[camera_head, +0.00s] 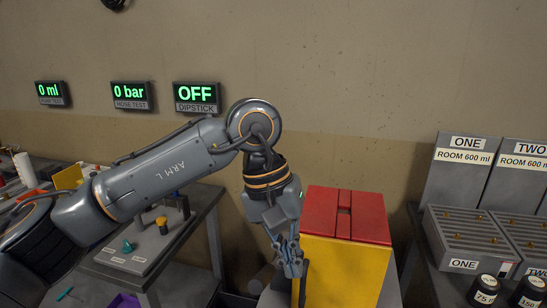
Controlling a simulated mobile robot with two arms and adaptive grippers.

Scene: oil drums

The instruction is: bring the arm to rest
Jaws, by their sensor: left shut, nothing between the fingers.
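My left arm (170,165), grey with orange rings, comes in from the left and bends down at its elbow. My left gripper (293,268) points down and is shut, with nothing held. It shows in front of the left edge of a yellow box with a red top (350,262). I cannot tell whether it touches the box. My right gripper is not in view.
A table (190,235) with small tools stands at the left. At the right, grey boxes labelled ONE (463,170) and TWO stand behind metal trays and black-capped jars (484,288). Wall displays read 0 ml, 0 bar and OFF (195,93).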

